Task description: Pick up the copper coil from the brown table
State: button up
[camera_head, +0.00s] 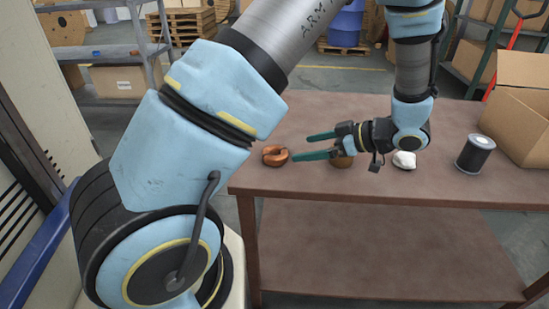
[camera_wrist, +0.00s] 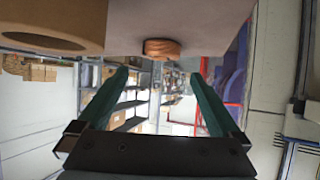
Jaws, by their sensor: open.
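The copper coil (camera_head: 275,155) is a small orange-brown ring lying near the left end of the brown table (camera_head: 300,185). In the wrist view, a small striped orange-brown round thing (camera_wrist: 162,48), which looks like the coil, shows beyond the fingertips, between their lines. My gripper (camera_head: 302,147) has green fingers and points left, level over the table just right of the coil. It also shows in the wrist view (camera_wrist: 158,73), its fingers spread and nothing between them. The coil appears apart from the fingers.
A brown round object (camera_head: 343,161) is partly hidden behind my gripper; a large tan ring (camera_wrist: 50,30) fills the wrist view's upper left. A white lump (camera_head: 404,159), a dark spool (camera_head: 475,155) and a cardboard box (camera_head: 515,120) stand to the right. Shelving (camera_head: 110,60) stands behind.

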aim_at(270, 153)
jog(key=p+x, duration=0.2)
jog(key=x, duration=0.7)
jog(key=shift+a+f, duration=0.15)
jog(key=shift+a, duration=0.05)
jog(key=c, duration=1.3)
jog(key=shift+c, duration=0.3)
